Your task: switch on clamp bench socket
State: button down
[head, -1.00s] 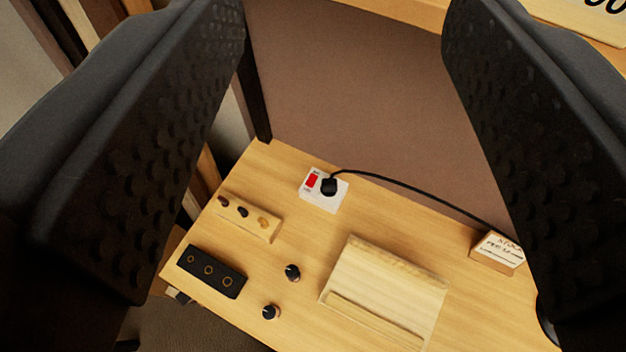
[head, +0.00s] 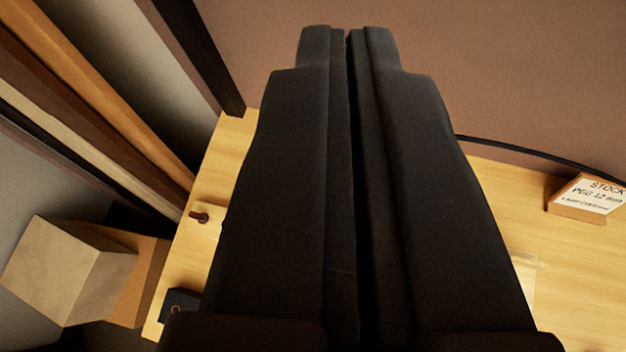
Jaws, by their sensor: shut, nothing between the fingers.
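My gripper (head: 348,35) is shut and empty, its two dark fingers pressed side by side in the middle of the view. The fingers cover the white bench socket, with its red switch and black plug, so I cannot see the socket or the switch state now. The black cable (head: 540,151) comes out from behind the right finger and runs right along the back of the wooden bench (head: 575,265). I cannot tell how far the fingertips are from the socket.
A stock sign (head: 590,197) stands on the bench at right. A peg holder (head: 207,215) and a black block (head: 180,303) show partly at the left edge. Wooden boards (head: 110,100) and blocks (head: 65,270) stand left of the bench. A brown panel rises behind.

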jog(key=w+a+f+g+b, duration=0.1)
jog(key=w+f+b, duration=0.1)
jog(key=f, duration=0.8)
jog(key=w+a+f+m+g+h+b, duration=0.1)
jog(key=w+f+b, duration=0.2)
jog(key=f, duration=0.8)
jog(key=w+a+f+m+g+b, duration=0.1)
jog(key=w+f+b, duration=0.1)
jog(key=f, duration=0.8)
jog(key=shift+w+a+f+h+b, duration=0.2)
jog(key=shift+w+f+h+b, duration=0.15)
jog(key=shift+w, duration=0.2)
